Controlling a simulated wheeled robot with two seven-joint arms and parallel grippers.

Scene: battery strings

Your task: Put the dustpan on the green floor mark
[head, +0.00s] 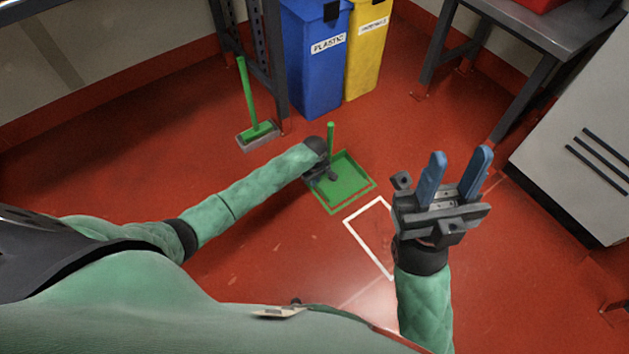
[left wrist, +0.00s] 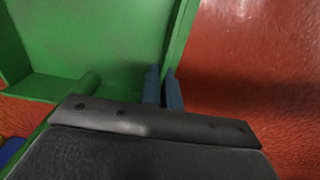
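The green dustpan (head: 345,178) is at the middle of the head view, its upright handle (head: 331,137) beside my left gripper. Its tray and side walls fill the upper left of the left wrist view (left wrist: 95,40). My left gripper (left wrist: 163,88) has its blue fingers close together on both sides of the dustpan's right wall. Whether the dustpan touches the floor is unclear. My right gripper (head: 456,172) is open and empty.
A white floor outline (head: 369,238) lies just right of the dustpan. A green-handled broom (head: 257,132) stands at the left near a shelf post. Blue (head: 316,65) and yellow (head: 365,55) bins stand behind. A grey cabinet (head: 585,140) is at right. Red floor at left is clear.

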